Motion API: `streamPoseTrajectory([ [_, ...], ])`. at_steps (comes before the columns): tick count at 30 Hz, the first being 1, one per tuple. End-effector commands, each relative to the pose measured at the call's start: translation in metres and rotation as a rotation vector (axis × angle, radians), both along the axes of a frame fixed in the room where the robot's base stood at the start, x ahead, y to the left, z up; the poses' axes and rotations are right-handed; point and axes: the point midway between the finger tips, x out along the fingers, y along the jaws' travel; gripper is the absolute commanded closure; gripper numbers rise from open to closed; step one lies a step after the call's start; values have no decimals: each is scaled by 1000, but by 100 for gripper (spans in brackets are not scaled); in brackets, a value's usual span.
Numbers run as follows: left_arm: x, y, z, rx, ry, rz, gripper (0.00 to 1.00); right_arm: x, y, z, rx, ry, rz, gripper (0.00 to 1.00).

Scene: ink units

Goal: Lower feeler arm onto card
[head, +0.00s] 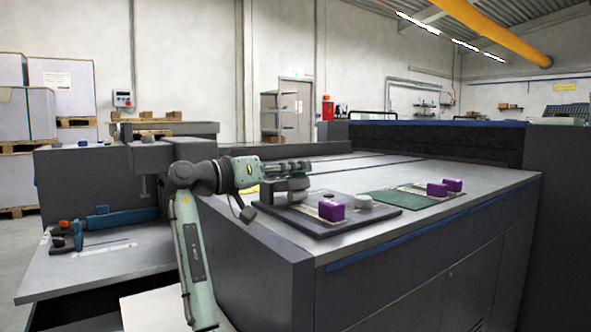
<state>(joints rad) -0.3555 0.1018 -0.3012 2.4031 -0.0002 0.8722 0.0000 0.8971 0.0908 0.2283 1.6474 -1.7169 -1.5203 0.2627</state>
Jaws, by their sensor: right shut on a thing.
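My right gripper (300,165) is at the end of the pale green arm, over the back left part of a dark plate (345,229) on the bench. It is shut on a small part that its fingers mostly hide, apparently the feeler arm. A grey rounded post (292,190) stands on the plate just below the fingers. A pale card-like strip (308,210) lies flat on the plate, partly hidden by a purple block (332,210). Whether the feeler arm touches the card cannot be told. My left gripper is not in view.
A green mat (395,203) with two purple blocks (437,189) lies further right. A blue-handled tool (100,220) lies on the lower left table. The bench top behind is clear.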

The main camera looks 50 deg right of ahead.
Motion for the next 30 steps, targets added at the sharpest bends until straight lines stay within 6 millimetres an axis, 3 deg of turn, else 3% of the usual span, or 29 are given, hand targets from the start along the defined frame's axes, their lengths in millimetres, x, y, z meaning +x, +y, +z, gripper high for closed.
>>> streamPoseTrajectory([
  [5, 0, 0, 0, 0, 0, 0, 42, -2, 1, -3, 9, 5, -7, 100],
  [6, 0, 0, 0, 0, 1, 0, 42, -2, 1, -3, 9, 5, -8, 86],
  [11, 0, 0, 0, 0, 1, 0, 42, -1, 0, -2, 7, 3, -5, 67],
  [22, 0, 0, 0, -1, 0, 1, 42, 2, 6, -1, 5, 3, -1, 67],
  [30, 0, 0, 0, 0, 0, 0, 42, 17, 53, -1, 5, 2, 1, 67],
])
